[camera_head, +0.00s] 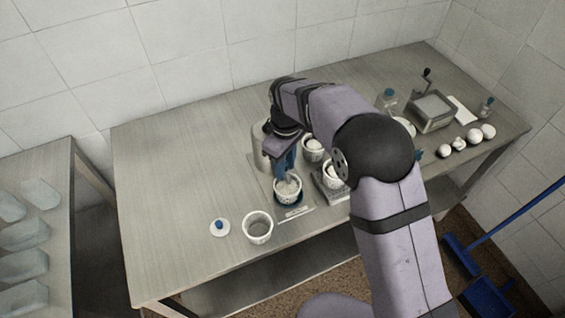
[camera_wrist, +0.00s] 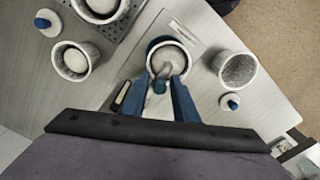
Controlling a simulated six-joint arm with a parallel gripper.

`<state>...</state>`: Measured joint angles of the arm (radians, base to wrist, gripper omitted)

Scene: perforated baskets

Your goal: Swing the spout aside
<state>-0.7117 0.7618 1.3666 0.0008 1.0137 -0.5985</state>
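The spout (camera_wrist: 164,71) is a short grey piece with a blue part (camera_wrist: 158,87) near it, above a perforated white basket (camera_wrist: 181,46) with pale contents. In the head view this basket (camera_head: 288,198) stands in front of a metal vessel (camera_head: 262,150), which my arm partly covers. My gripper (camera_wrist: 163,80) points down over the basket, its two blue fingers apart on either side of the spout. There seems to be some gap between fingers and spout; contact is not clear. In the head view my gripper (camera_head: 286,168) hides most of the spout.
An empty-looking basket (camera_head: 257,227) and a white lid with a blue knob (camera_head: 219,228) stand at the front left. Filled baskets (camera_head: 313,150) stand right of the gripper, one on a metal stand (camera_head: 328,193). White balls (camera_head: 459,144) lie far right. The table's left part is clear.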

